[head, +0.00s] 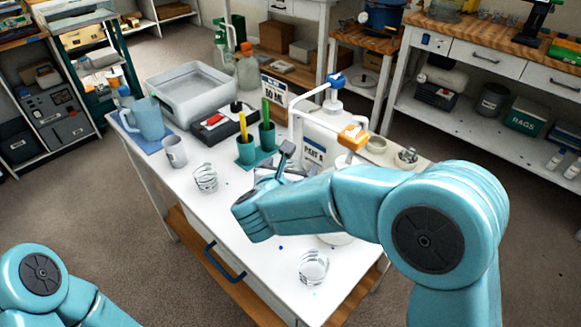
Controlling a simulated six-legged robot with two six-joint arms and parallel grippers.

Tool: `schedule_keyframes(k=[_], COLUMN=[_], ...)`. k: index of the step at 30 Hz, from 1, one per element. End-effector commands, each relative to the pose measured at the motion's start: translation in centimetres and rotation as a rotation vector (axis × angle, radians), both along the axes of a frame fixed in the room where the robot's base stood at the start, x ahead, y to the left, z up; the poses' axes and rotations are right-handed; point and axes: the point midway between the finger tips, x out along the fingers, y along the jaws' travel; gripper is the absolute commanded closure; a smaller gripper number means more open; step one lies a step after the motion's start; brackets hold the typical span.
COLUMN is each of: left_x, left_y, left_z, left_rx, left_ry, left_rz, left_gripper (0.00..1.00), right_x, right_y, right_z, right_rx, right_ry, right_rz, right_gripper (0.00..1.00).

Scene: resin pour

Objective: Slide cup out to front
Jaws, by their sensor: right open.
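A clear cup with dark markings (313,267) stands upright near the front edge of the white table (262,262). A second clear marked cup (205,178) stands farther left. My right gripper (287,165) is open, beyond my right forearm, in front of the white PART A container (318,150). It is well back from the front cup and apart from it. My forearm hides part of the gripper and the table there, so I cannot tell whether anything is between the fingers. My left arm shows at bottom left; its gripper is out of view.
An orange-topped pump (353,137) and a blue-topped pump (337,80) stand behind my right gripper. The table's front left is clear.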

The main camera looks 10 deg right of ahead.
Motion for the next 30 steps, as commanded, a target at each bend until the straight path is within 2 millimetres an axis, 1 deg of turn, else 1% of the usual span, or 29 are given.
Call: schedule_keyframes(k=[3, 11, 12, 14, 15, 16, 17, 30], left_x=[0.00, 0.00, 0.00, 0.00, 0.00, 0.00, 0.00, 0.00], left_y=[0.00, 0.00, 0.00, 0.00, 0.00, 0.00, 0.00, 0.00], left_z=[0.03, 0.02, 0.02, 0.02, 0.02, 0.02, 0.02, -0.21], left_rx=[0.000, 0.000, 0.000, 0.000, 0.000, 0.000, 0.000, 0.000], left_ry=[0.000, 0.000, 0.000, 0.000, 0.000, 0.000, 0.000, 0.000], left_rz=[0.000, 0.000, 0.000, 0.000, 0.000, 0.000, 0.000, 0.000], left_gripper=[0.57, 0.57, 0.57, 0.57, 0.57, 0.57, 0.57, 0.57], right_x=[0.46, 0.51, 0.51, 0.50, 0.50, 0.50, 0.50, 0.67], right_y=[-0.28, -0.29, -0.28, -0.28, -0.28, -0.28, -0.28, -0.41], right_z=[-0.20, -0.22, -0.22, -0.22, -0.22, -0.22, -0.22, -0.29], right_rx=[0.000, 0.000, 0.000, 0.000, 0.000, 0.000, 0.000, 0.000], right_ry=[-0.001, -0.001, -0.001, -0.001, 0.000, 0.000, 0.000, 0.000], right_rz=[0.000, 0.000, 0.000, 0.000, 0.000, 0.000, 0.000, 0.003], right_gripper=[0.00, 0.00, 0.06, 0.26, 0.39, 0.49, 0.51, 0.51])
